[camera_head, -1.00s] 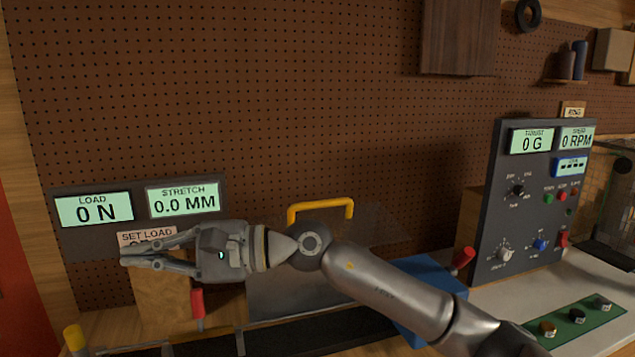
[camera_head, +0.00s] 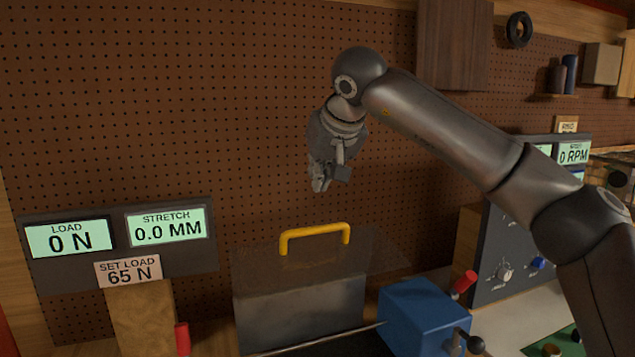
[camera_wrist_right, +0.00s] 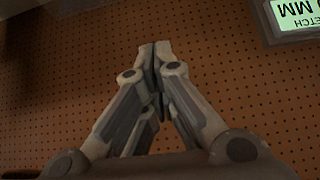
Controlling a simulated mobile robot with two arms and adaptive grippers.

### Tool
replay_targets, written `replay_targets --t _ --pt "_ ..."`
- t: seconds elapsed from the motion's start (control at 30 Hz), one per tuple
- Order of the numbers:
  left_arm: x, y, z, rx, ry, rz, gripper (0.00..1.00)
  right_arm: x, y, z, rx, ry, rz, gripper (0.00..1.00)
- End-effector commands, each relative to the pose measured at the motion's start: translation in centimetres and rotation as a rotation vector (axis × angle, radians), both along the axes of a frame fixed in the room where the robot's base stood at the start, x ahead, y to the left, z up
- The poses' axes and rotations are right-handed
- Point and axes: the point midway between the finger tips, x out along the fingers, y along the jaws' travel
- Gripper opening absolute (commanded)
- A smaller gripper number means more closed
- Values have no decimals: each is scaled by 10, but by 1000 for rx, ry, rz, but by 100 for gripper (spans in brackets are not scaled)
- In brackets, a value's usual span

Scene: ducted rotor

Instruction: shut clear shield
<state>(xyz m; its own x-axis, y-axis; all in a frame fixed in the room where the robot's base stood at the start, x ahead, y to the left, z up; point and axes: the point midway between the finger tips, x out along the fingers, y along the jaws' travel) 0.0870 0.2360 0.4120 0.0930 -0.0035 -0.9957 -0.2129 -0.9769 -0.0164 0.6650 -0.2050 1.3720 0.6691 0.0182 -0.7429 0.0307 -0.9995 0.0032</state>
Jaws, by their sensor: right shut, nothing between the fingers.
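The clear shield (camera_head: 380,258) is a see-through panel standing in front of the pegboard in the head view, with a yellow handle (camera_head: 314,238) along its top. Its clear outline is faint, so its exact tilt is hard to tell. My right gripper (camera_head: 319,186) hangs above the yellow handle, pointing down, apart from it. Its fingers are shut with nothing between them, and the fingertips meet in the right wrist view (camera_wrist_right: 158,48). My left gripper does not show.
A load and stretch display (camera_head: 118,238) stands at left, with a "SET LOAD 65 N" label (camera_head: 128,271) below.

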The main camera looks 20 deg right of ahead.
Motion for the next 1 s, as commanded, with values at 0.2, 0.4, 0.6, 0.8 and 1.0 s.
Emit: replay_targets --t 0.2,0.4,0.6,0.8,1.0 --pt "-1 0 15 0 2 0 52 31 2 -34 2 6 1 0" --pt "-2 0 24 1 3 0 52 51 2 -61 2 0 3 0" --pt "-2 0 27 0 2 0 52 31 2 -69 2 0 3 0" --pt "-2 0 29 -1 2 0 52 19 2 -75 4 1 2 0" --pt "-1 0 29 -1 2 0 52 17 2 -76 4 1 1 0"
